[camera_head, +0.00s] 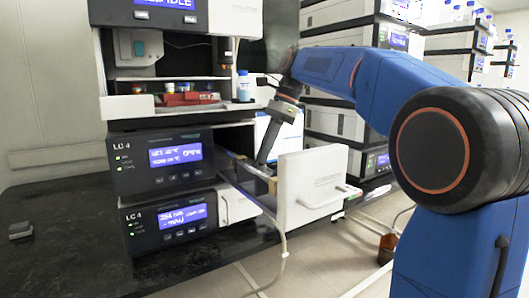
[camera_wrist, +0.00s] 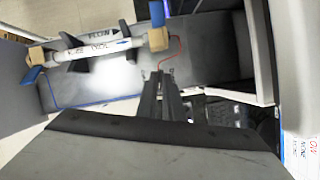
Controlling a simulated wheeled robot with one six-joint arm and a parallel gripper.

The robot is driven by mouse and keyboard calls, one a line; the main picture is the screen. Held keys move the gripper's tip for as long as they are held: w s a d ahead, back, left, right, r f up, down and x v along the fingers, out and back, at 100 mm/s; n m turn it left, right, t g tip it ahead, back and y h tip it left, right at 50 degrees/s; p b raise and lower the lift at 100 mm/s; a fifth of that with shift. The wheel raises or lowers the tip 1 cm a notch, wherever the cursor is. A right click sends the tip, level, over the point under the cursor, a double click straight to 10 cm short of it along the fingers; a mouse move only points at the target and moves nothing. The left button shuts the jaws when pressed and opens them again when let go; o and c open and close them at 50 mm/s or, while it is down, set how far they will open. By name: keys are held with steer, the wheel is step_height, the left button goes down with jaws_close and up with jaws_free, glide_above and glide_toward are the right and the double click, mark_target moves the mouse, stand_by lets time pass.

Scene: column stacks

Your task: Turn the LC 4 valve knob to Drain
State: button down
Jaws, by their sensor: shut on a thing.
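The LC 4 stack stands on the black bench, with LC 4 labels on the middle unit (camera_head: 160,160) and the lower unit (camera_head: 170,220). The middle unit's column compartment is pulled out as a drawer with a white front panel (camera_head: 312,190). My gripper (camera_head: 264,163) reaches down into this drawer from above. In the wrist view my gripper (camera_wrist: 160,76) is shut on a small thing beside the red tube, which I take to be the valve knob. The fingers hide it, so its pointer and the Drain mark cannot be read.
A white column marked FLOW (camera_wrist: 90,48) lies in the drawer between tan end fittings with blue parts, close to the fingers. A blue-capped bottle (camera_head: 244,87) stands on the tray above. More instrument stacks stand behind; a brown bottle (camera_head: 387,248) is on the floor.

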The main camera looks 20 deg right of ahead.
steer(key=shift+n, duration=0.3)
steer(key=c, duration=1.9)
jaws_free()
